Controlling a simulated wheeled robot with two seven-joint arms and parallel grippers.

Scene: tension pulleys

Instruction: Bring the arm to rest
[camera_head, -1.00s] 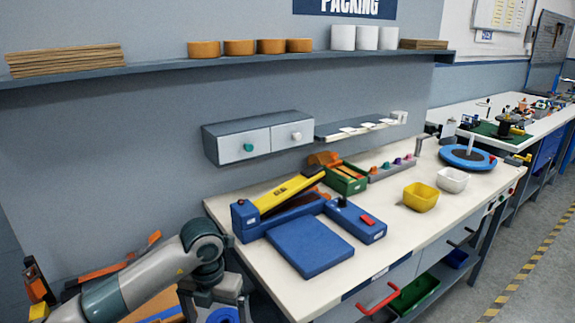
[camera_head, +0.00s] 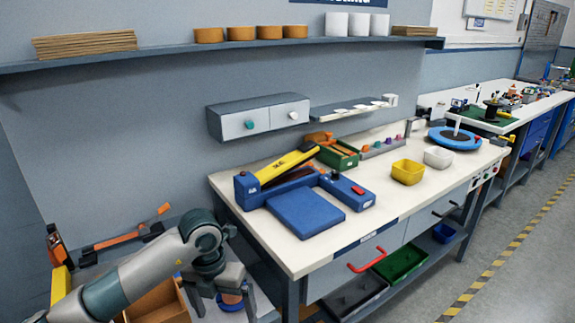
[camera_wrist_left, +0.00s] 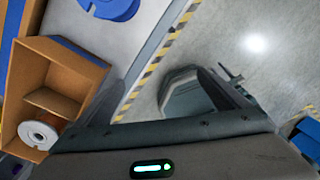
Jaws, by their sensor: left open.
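My left arm (camera_head: 150,268) comes in from the lower left of the head view. My left gripper (camera_head: 226,288) points down beside the left end of the white workbench, empty. In the wrist view the left gripper (camera_wrist_left: 160,95) is open, its fingers wide apart with only floor and part of my own body between them. A blue round part (camera_wrist_left: 108,8) lies at the top of the wrist view, outside the fingers. My right gripper is in neither view.
An orange-brown wooden box (camera_wrist_left: 75,60) with a white spool (camera_wrist_left: 38,135) lies left of the gripper. The white workbench (camera_head: 290,255) holds a blue and yellow press (camera_head: 300,195) and a yellow bin (camera_head: 408,172). Floor at the right is clear.

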